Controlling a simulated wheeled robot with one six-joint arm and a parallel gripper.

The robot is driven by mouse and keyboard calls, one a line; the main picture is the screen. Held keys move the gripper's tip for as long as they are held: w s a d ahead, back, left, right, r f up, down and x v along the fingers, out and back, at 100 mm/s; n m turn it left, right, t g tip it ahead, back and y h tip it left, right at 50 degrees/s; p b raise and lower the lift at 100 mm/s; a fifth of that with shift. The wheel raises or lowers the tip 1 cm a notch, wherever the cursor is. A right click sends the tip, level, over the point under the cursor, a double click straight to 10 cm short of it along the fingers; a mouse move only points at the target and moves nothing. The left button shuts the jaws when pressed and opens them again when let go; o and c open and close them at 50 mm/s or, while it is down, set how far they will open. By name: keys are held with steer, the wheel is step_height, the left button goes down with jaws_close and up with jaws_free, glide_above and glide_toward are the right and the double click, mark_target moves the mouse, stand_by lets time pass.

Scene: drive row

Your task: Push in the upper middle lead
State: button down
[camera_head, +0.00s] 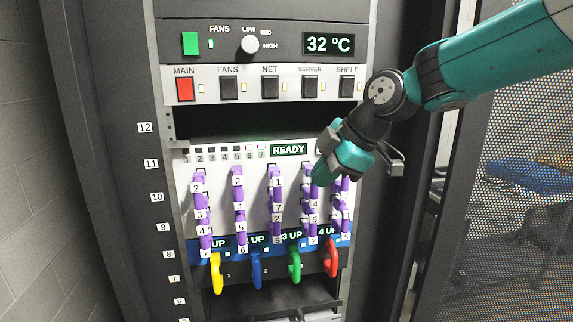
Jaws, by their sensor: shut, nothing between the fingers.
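A white panel (222,189) in the rack carries several columns of purple parts with white number tags. The middle column (277,194) has tags reading 1, 7, 2 and 5. Which one is the upper middle lead, and whether any stands out, I cannot tell. My gripper (324,176) is shut and empty, in front of the panel's upper right. It hides part of the right-hand columns; contact cannot be told.
Above are a READY display (289,149), a row of switches with a red MAIN one (185,89), and a fan panel with a knob (250,44) and a 32 °C display (330,43). A perforated door (510,200) stands open at right.

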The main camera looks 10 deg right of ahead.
mark_target(276, 200)
steer(key=w+a+f+p, duration=0.5)
steer(key=w+f+p, duration=0.1)
steer(key=w, duration=0.3)
steer(key=shift+w+f+n, duration=0.15)
steer(key=shift+f+n, duration=0.25)
steer(key=shift+f, duration=0.2)
steer(key=shift+w+a+b, duration=0.1)
steer(key=shift+w+b, duration=0.2)
steer(key=shift+b, duration=0.05)
steer(key=shift+w+d+r+b, duration=0.1)
steer(key=shift+w+d+b, duration=0.1)
steer(key=shift+w, duration=0.4)
steer(key=shift+w+d+b, duration=0.15)
steer(key=shift+w, duration=0.4)
